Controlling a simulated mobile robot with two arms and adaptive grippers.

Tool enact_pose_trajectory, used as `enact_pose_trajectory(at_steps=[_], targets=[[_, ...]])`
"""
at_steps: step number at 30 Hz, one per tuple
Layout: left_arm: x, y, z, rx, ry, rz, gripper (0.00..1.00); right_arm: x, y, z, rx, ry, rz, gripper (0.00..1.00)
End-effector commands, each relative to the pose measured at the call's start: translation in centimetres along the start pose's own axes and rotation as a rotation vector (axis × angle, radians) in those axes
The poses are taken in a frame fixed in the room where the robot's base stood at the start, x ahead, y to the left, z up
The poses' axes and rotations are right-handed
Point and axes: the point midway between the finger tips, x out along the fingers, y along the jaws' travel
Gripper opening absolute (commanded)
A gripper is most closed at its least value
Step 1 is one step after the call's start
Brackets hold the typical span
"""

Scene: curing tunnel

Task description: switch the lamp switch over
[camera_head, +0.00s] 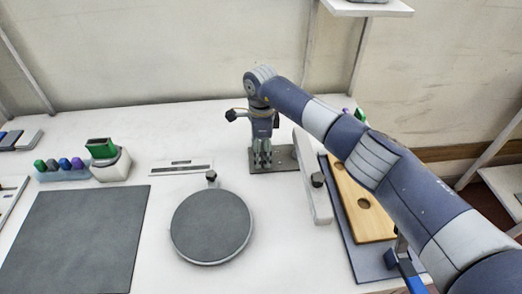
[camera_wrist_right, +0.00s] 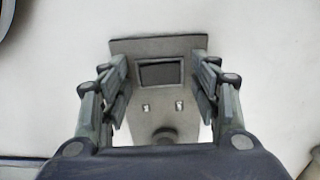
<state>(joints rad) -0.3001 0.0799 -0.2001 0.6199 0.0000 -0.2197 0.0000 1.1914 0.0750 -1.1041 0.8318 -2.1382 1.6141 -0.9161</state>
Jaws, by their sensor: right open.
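A grey plate (camera_head: 287,156) lies on the white table near its back edge. It also shows in the right wrist view (camera_wrist_right: 160,47), with a dark rectangular part (camera_wrist_right: 160,73), two small pale marks below it and a dark round part (camera_wrist_right: 165,135) lower down. Which of these is the lamp switch I cannot tell for sure. My right gripper (camera_head: 262,162) points down over the left part of the plate. Its open fingers (camera_wrist_right: 163,90) show on either side of the plate, with nothing between them. My left gripper is out of view.
A round dark disc (camera_head: 211,228) and a dark square mat (camera_head: 75,240) lie left of the plate. A pale bar (camera_head: 312,178) with a black knob and a wooden board with holes (camera_head: 362,210) stand close on the right. Bare table lies between disc and plate.

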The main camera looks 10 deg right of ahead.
Motion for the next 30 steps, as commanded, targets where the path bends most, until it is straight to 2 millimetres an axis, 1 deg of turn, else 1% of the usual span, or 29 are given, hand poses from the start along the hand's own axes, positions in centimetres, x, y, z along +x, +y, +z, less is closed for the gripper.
enact_pose_trajectory(at_steps=[2,5,8,15,19,24,30], targets=[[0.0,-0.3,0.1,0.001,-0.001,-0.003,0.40,-0.2,0.0,0.0,0.000,0.000,-0.001,0.57],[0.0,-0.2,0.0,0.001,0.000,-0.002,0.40,-1.1,-0.1,0.0,0.000,-0.001,-0.003,0.57],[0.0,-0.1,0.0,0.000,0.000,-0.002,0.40,-2.8,-0.1,-0.1,0.000,0.000,-0.005,0.57],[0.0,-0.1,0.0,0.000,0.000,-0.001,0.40,-8.0,-0.1,0.0,0.000,0.000,-0.004,0.57],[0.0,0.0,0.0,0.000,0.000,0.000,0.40,-10.2,-0.1,0.0,0.000,0.000,-0.003,0.57],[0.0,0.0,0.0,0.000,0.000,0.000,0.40,-11.7,-0.1,0.0,0.001,0.000,-0.001,0.57],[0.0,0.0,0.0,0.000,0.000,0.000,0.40,-12.0,0.0,0.0,0.001,0.000,0.000,0.57]])
